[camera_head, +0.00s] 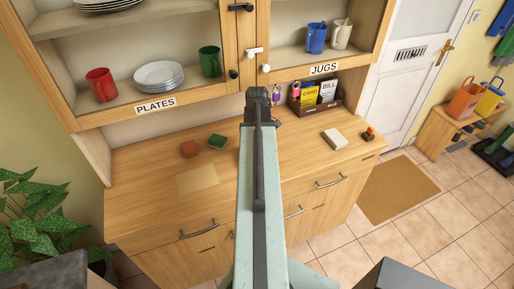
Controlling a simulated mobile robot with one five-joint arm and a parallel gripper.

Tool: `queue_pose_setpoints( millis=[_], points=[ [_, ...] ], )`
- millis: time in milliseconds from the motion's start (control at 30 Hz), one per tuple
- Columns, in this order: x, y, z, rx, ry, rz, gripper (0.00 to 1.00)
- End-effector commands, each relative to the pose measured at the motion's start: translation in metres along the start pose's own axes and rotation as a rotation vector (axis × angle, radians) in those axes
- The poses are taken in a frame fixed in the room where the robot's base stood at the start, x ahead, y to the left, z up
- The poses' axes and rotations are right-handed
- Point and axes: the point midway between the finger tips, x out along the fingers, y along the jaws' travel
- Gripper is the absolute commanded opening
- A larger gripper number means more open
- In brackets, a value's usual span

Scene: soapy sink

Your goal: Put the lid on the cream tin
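A cream-coloured block-shaped thing (335,138) lies on the right part of the wooden counter; I cannot tell whether it is the cream tin. I cannot make out a separate lid. My arm reaches up the middle of the view, and its dark end, my gripper (258,96), is seen from behind in front of the cupboard's lower edge. Its fingers are not clear, so I cannot tell whether it is open or holds anything. My arm hides part of the counter's middle.
On the counter (140,205) are a reddish-brown block (190,148), a green block (217,141), a small orange-brown thing (369,134) and a rack (316,101) with cards. The open cupboard above holds plates (159,75), mugs and jugs. Counter space at the front left is clear.

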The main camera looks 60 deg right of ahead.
Motion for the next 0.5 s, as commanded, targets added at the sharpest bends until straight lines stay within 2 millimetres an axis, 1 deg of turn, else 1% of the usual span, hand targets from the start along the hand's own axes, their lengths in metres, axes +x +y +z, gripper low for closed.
queue_pose_setpoints(
  millis=[333, 367, 400, 433, 500],
  points=[
    [0.0004, 0.0002, -0.0003, 0.000, 0.000, 0.000, 0.00],
    [0.0004, 0.0001, -0.0003, 0.000, 0.000, 0.000, 0.28],
    [0.0004, 0.0001, -0.0003, 0.000, 0.000, 0.000, 0.39],
    [0.0004, 0.0001, -0.0003, 0.000, 0.000, 0.000, 0.45],
    [0.0004, 0.0001, -0.0003, 0.000, 0.000, 0.000, 0.45]
  ],
)
